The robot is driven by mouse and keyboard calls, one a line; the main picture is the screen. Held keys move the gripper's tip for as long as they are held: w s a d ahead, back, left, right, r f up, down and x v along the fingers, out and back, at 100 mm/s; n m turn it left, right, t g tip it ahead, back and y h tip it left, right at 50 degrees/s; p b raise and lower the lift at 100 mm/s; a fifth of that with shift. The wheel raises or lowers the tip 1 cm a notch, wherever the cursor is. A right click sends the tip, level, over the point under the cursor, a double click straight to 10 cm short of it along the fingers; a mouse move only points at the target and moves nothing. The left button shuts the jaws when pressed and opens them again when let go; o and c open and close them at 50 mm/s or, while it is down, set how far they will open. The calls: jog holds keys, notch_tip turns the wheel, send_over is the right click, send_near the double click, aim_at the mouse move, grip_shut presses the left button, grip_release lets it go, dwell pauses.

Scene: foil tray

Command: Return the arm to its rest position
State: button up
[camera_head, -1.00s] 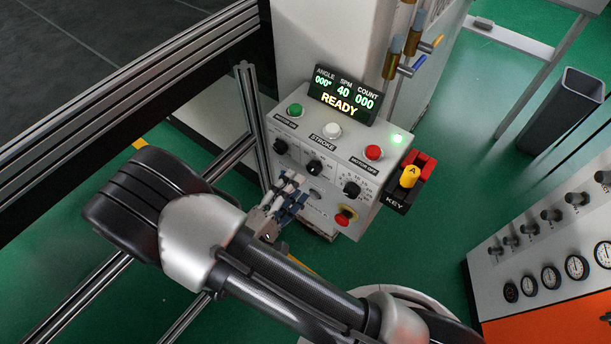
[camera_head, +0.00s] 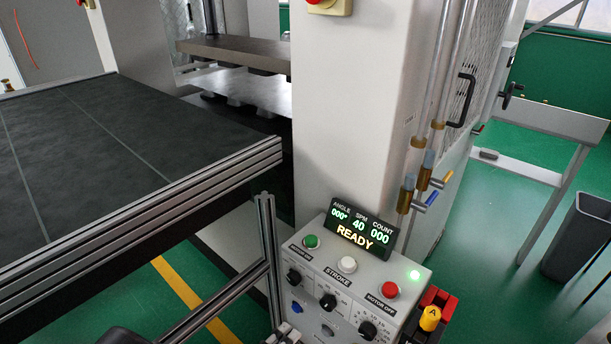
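My gripper (camera_head: 283,335) shows only as a few grey parts at the bottom edge, in front of the control panel's lower left. The rest of it is cut off, so I cannot tell whether it is open or shut, or holds anything. A dark rounded piece of my arm (camera_head: 125,337) shows at the bottom left. The grey control panel (camera_head: 318,262) stands at the bottom centre. Its display (camera_head: 356,232) reads READY, angle 000°, SPM 40, count 000.
A dark conveyor belt (camera_head: 85,165) with an aluminium rail (camera_head: 150,215) fills the left. The white press column (camera_head: 345,110) stands behind the panel. A dark bin (camera_head: 580,240) stands on open green floor at right.

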jog(key=s+d+r+m+g, duration=0.1)
jog(key=d+r+m+g, duration=0.3)
jog(key=d+r+g, duration=0.3)
jog(key=s+d+r+m+g, duration=0.2)
jog(key=d+r+m+g, duration=0.3)
jog(key=d, duration=0.4)
jog(key=s+d+r+m+t+y, duration=0.2)
jog(key=s+d+r+m+y, duration=0.1)
jog(key=s+r+y, duration=0.4)
notch_tip(320, 180, up, 3)
jog(key=y, duration=0.4)
jog(key=shift+s+d+t, duration=0.3)
jog(key=shift+d, duration=0.05)
jog(key=shift+f, duration=0.1)
